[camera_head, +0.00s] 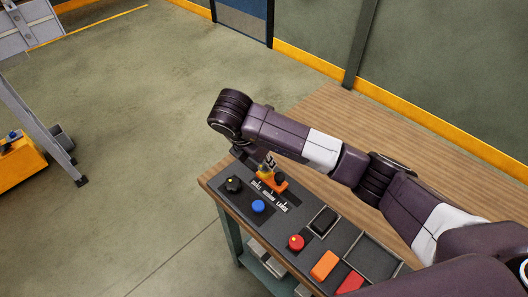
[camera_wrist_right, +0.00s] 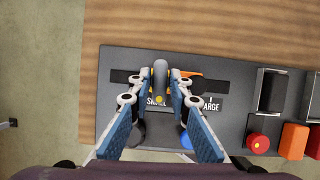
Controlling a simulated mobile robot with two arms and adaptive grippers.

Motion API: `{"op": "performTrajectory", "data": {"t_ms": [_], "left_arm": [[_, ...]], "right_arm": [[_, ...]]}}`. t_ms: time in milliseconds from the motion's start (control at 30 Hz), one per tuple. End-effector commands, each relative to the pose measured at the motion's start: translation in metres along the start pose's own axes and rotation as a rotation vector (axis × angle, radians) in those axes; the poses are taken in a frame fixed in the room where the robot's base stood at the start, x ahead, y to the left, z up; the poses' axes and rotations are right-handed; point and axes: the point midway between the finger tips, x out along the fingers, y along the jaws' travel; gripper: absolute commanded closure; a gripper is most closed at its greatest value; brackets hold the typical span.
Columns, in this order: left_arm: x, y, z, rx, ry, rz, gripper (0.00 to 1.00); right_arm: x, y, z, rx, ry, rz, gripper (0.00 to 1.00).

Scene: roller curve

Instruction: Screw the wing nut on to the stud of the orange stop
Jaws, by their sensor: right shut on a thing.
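The orange stop (camera_head: 272,182) sits on the dark panel near its far end, partly hidden by my right gripper. In the right wrist view my right gripper (camera_wrist_right: 160,88) is shut on a grey rounded piece with a yellow dot, which looks like the wing nut (camera_wrist_right: 160,74). The stud is hidden, so I cannot tell whether the nut is on it. My left gripper is not in view.
The panel (camera_head: 305,222) carries a black knob (camera_head: 233,184), a blue button (camera_head: 259,207), a red knob (camera_head: 295,242), a black box (camera_head: 323,221), an orange block (camera_head: 324,264) and a red block (camera_head: 350,282). The wooden tabletop (camera_head: 345,115) behind is clear.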

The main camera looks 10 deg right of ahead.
Motion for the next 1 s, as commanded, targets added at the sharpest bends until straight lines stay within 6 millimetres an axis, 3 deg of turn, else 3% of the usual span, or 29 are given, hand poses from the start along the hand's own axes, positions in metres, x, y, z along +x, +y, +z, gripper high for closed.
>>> {"op": "performTrajectory", "data": {"t_ms": [33,400,733,1000], "left_arm": [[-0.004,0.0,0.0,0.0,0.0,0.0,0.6],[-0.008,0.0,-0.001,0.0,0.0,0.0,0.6],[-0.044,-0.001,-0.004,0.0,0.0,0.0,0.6],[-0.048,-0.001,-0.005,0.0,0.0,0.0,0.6]], "right_arm": [[-0.001,-0.003,0.008,0.028,-0.015,-0.017,1.0],[-0.002,-0.002,0.009,0.065,-0.016,-0.032,1.0],[-0.004,-0.003,0.01,0.454,-0.017,-0.193,1.0],[0.001,-0.003,0.009,0.64,-0.018,-0.265,1.0]]}}
